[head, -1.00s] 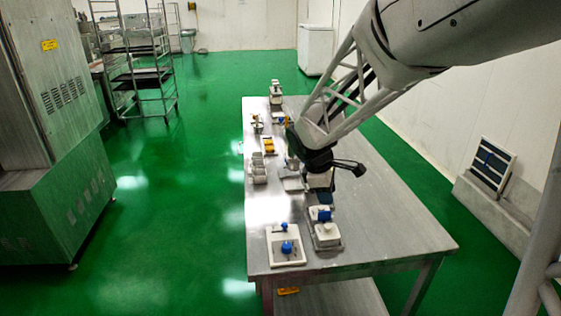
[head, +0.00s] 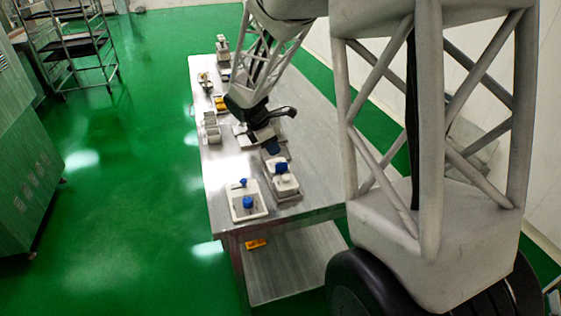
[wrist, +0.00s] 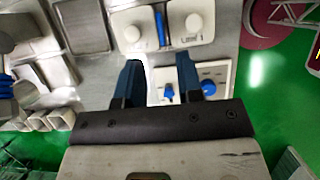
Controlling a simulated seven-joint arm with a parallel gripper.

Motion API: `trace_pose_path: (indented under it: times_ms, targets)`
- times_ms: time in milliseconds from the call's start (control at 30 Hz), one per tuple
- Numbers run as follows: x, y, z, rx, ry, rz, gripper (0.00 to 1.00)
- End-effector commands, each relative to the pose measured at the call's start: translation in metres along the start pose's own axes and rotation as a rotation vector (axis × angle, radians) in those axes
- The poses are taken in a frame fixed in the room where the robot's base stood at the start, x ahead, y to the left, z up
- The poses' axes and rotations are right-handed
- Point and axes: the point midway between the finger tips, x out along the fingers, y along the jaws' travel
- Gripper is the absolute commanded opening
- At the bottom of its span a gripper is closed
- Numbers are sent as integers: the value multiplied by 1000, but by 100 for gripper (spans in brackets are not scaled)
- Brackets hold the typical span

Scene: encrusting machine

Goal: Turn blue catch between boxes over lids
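Two white lidded boxes with round white knobs, a left one (wrist: 132,34) and a right one (wrist: 193,22), sit side by side at the top of the wrist view. The upright blue catch (wrist: 159,28) lies between them. My gripper (wrist: 159,60) has its two dark blue fingers apart, with nothing between them. Its fingertips point towards the boxes, and the catch lines up with the gap.
A white panel with blue knobs (head: 247,204) lies at the table's near left corner; it also shows in the wrist view (wrist: 225,73). The table's right side (head: 318,130) is clear.

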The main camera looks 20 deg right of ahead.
Motion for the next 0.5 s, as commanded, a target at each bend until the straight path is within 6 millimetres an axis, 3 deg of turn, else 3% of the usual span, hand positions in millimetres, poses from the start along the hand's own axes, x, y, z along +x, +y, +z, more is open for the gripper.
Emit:
trace_pose_path:
  times_ms: [267, 500]
  targets:
    - [8, 0, 0, 1, 0, -1, 34]
    - [30, 0, 0, 0, 0, -1, 34]
